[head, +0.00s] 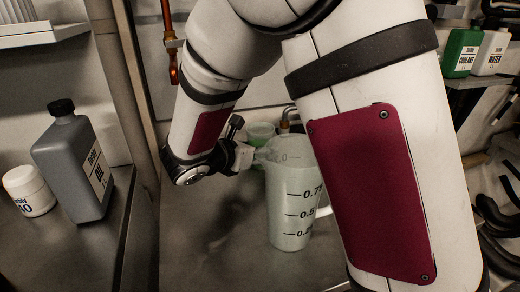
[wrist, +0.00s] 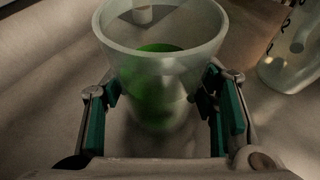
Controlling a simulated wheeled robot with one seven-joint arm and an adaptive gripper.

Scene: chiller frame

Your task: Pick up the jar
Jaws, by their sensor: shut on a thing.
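A translucent, open-topped jar (wrist: 165,60) with green contents stands between the two fingers of my gripper (wrist: 163,90) in the wrist view. The teal-padded fingers are shut on its sides, below the wide rim. In the head view the jar (head: 261,131) shows only in part, as a pale greenish rim behind a clear measuring jug. My gripper (head: 246,157) is beside that jug there, its fingertips largely hidden behind the jug's rim. Whether the jar's base touches the surface cannot be told.
The measuring jug (head: 290,207) with black marks stands close in front of the jar; its edge shows in the wrist view (wrist: 288,68). A grey oil bottle (head: 72,165) and a white tub (head: 29,191) stand at the left. A copper pipe (head: 169,45) runs down the back.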

